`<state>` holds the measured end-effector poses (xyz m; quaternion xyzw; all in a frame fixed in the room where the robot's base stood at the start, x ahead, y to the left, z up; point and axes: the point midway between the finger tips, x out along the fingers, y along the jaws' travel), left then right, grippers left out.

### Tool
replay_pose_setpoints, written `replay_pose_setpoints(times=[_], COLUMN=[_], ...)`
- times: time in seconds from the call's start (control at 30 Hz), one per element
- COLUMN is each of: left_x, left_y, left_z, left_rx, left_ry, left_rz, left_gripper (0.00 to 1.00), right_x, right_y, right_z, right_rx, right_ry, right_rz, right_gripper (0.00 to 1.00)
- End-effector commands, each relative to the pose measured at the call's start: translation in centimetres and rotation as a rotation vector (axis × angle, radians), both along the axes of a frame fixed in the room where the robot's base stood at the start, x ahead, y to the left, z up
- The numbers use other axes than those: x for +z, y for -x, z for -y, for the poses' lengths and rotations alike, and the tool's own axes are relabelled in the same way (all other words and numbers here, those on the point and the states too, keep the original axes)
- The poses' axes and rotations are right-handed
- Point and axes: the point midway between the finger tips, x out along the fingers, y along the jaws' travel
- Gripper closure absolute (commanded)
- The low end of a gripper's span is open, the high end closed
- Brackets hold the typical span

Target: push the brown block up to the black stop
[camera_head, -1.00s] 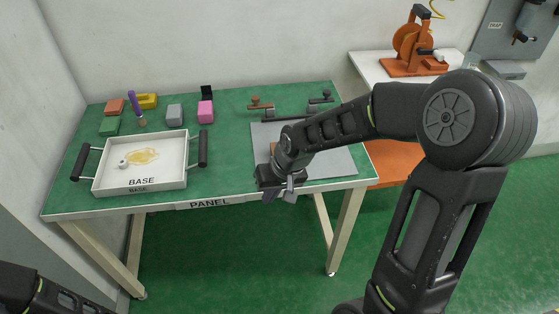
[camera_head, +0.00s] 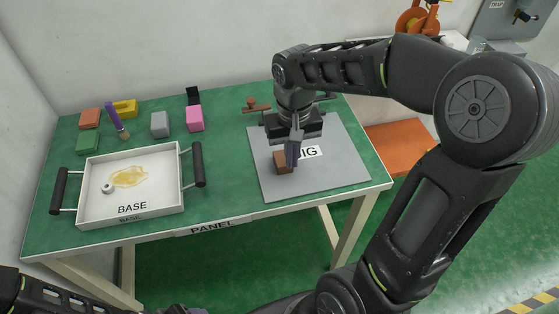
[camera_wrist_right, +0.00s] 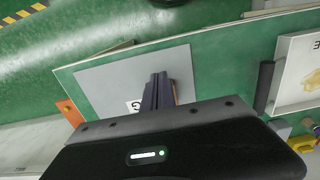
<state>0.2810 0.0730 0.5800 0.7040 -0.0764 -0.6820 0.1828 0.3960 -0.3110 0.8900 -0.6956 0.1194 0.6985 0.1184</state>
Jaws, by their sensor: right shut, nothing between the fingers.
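The brown block (camera_head: 283,162) sits on the grey mat (camera_head: 330,178), left of the word on it that ends in "IG". My right gripper (camera_head: 292,163) is shut and empty, pointing down at the block's right side. Its fingers hide part of the block, and I cannot tell whether they touch it. In the right wrist view the shut fingers (camera_wrist_right: 157,92) hide most of the block, with a thin brown strip (camera_wrist_right: 176,92) showing. The black stop cannot be made out clearly; my right gripper covers the mat's back edge. Only a dark bit of my left gripper may show at the bottom edge.
A white tray (camera_head: 90,213) marked BASE, with black handles, stands at left. Behind it are several coloured blocks, a brush (camera_head: 118,125) and a small black object (camera_head: 193,96). A clamp with a brown handle (camera_head: 255,107) stands at the mat's back left. The mat's front is clear.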

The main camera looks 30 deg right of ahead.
Motion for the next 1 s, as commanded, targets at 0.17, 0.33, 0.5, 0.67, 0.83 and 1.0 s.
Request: replay_pose_setpoints(times=[0.17, 0.33, 0.5, 0.67, 0.83, 1.0], left_x=[0.0, 0.0, 0.0, -0.1, -0.2, 0.3], left_y=[0.1, 0.0, 0.0, 0.0, 0.0, 0.0], left_z=[0.0, 0.0, 0.0, 0.0, 0.0, 0.0], left_rx=[-0.001, 0.0, 0.0, 0.0, 0.0, 0.0], left_ry=[0.0, 0.0, 0.0, 0.0, 0.0, 0.0], left_rz=[-0.002, -0.001, -0.001, -0.001, -0.001, -0.001], left_gripper=[0.38, 0.38, 0.38, 0.38, 0.38, 0.38], right_x=[0.0, -0.3, -1.8, -4.4, -7.9, -10.0], right_y=[0.0, 0.0, 0.0, 0.1, 0.2, -0.9], right_z=[0.0, 0.0, 0.0, 0.0, -0.1, 0.3], right_rx=[0.0, 0.0, 0.0, 0.001, 0.001, 0.0], right_ry=[-0.001, -0.001, -0.001, -0.002, -0.002, -0.001], right_rz=[0.0, 0.0, -0.002, -0.005, -0.006, 0.001], right_gripper=[1.0, 1.0, 1.0, 1.0, 1.0, 1.0])
